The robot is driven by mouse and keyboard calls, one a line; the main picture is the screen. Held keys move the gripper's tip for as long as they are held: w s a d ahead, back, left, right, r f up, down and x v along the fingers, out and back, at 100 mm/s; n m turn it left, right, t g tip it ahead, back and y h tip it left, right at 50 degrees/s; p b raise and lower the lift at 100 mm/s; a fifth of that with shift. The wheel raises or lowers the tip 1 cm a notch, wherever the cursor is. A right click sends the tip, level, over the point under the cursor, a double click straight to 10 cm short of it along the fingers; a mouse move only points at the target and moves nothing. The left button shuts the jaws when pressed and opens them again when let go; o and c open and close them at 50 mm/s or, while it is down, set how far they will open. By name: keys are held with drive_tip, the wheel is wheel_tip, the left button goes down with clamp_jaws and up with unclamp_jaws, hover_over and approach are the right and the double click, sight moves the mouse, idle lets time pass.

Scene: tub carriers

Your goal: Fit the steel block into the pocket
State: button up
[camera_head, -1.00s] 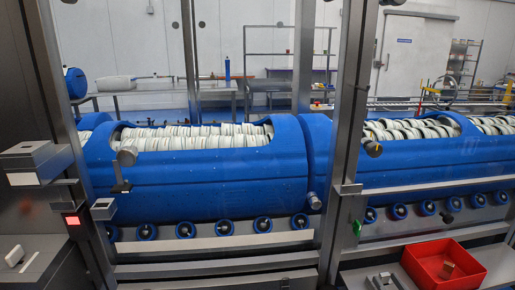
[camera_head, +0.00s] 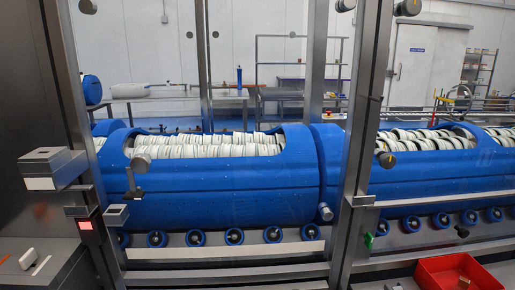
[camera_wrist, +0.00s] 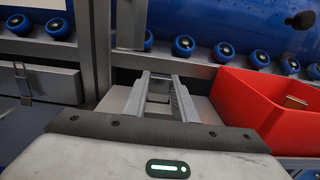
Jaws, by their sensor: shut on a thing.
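My gripper (camera_wrist: 160,84) reaches forward from the bottom of the wrist view, with a finger on each side. It is shut on a small grey piece (camera_wrist: 159,88), which looks like the steel block. The fingers and the low angle hide most of its shape. A flat grey surface (camera_wrist: 202,104) lies just beyond and to the right of the fingers. I cannot make out the pocket, or whether the block touches anything below it. My gripper is not clearly visible in the head view.
A red bin (camera_head: 432,272) stands right of my gripper, close by; it also shows in the wrist view (camera_wrist: 238,92), with a small brownish piece (camera_wrist: 295,102) inside. A steel post (camera_head: 362,130) and blue drums (camera_head: 225,195) with rollers stand behind. A grey box (camera_head: 52,163) is at left.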

drive_tip(key=shift+r+p, duration=1.7)
drive_tip(key=shift+r, duration=0.3)
